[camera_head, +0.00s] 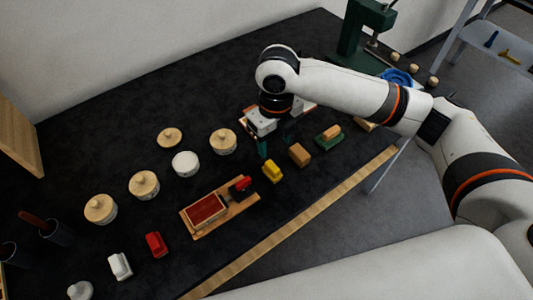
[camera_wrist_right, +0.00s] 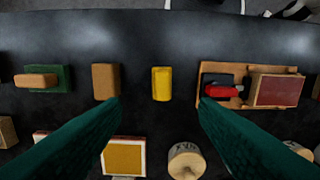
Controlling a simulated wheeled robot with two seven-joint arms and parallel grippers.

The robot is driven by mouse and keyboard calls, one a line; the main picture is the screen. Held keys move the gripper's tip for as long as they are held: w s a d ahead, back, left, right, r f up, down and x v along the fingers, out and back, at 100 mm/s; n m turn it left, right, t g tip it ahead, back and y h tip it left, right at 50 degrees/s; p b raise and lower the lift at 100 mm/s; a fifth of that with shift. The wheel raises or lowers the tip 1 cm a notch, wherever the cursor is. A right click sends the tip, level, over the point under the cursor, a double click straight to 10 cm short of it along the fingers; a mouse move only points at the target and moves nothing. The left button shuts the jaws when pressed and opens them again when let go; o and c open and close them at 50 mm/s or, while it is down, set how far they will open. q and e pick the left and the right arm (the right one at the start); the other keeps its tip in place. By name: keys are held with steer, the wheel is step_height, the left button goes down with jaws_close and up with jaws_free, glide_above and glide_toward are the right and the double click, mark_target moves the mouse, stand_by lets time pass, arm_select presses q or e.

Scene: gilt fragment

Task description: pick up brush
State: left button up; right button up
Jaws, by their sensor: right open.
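No item is clearly a brush, and I cannot tell which one it is. One candidate is a wooden block on a green base (camera_head: 329,137), at the left in the wrist view (camera_wrist_right: 42,78). Another is a small red-and-black piece (camera_head: 240,185) at one end of a wooden tray, also in the wrist view (camera_wrist_right: 222,90). A red-brown stick (camera_head: 33,219) stands at a dark cup at far left. My right gripper (camera_head: 276,141) is open and empty above the table. In the wrist view a yellow block (camera_wrist_right: 161,84) shows between its green fingers. My left gripper is out of view.
The wooden tray (camera_head: 193,233) holds a red pad. A tan block (camera_head: 299,155), a red block (camera_head: 156,244) and a white block (camera_head: 120,266) line the front. Several lidded jars (camera_head: 144,184) stand behind. A green press (camera_head: 352,45) stands at the back right. The back left is bare.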

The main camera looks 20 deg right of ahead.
mark_target(272, 166)
steer(key=f, duration=0.3)
steer(key=f+p, duration=0.1)
steer(key=f, duration=0.1)
steer(key=shift+s+f, duration=0.35)
steer(key=shift+s, duration=0.05)
steer(key=shift+w+f, duration=0.2)
steer(key=shift+f, duration=0.4)
steer(key=f, duration=0.1)
steer(key=f+p, duration=0.1)
steer(key=f, duration=0.1)
steer(key=shift+a+f, duration=0.2)
steer(key=shift+f, duration=0.1)
steer(key=shift+w+f+p, duration=0.1)
steer(key=shift+f+p, duration=0.2)
steer(key=shift+f, duration=0.25)
steer(key=shift+c, duration=1.3)
arm_select(q)
steer(key=s+r, duration=0.2)
steer(key=shift+r, duration=0.3)
arm_select(e)
steer(key=c, duration=0.8)
